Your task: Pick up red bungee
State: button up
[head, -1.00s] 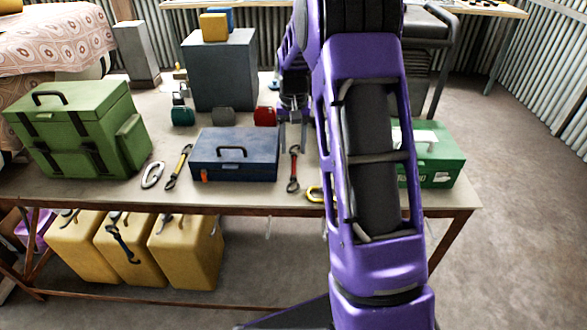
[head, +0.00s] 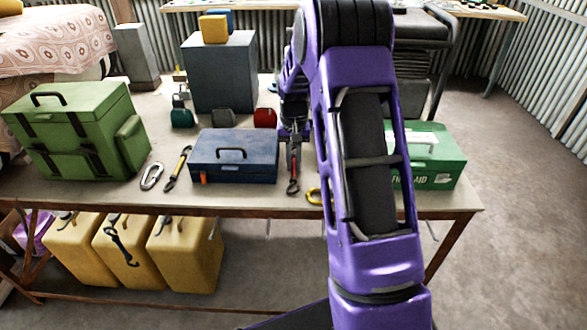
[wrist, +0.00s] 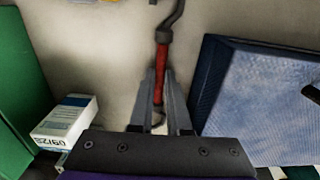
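The red bungee (head: 294,170) lies lengthwise on the tabletop, just right of the blue toolbox, with a dark hook at its near end. In the wrist view its red body (wrist: 161,64) runs between my fingers, with one hook showing beyond the tips and part of the other near the finger bases. My gripper (head: 294,152) is down at the bungee's far part. In the wrist view my gripper (wrist: 160,78) has one finger close along each side of the red body, and the fingers look closed on it. The bungee still appears at table level.
The blue toolbox (head: 233,160) stands close left of my gripper. A green first-aid box (head: 436,165) and a small white carton (wrist: 66,118) are on the other side. A yellow ring (head: 313,196) lies near the front edge. A yellow-handled strap (head: 178,168) and a carabiner (head: 151,177) lie further left.

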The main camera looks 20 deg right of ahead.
aim_at(294, 167)
grip_shut()
notch_tip(294, 167, up, 10)
jog(key=p, duration=0.1)
dwell(0.4)
jog(key=shift+s, duration=0.1)
dwell(0.4)
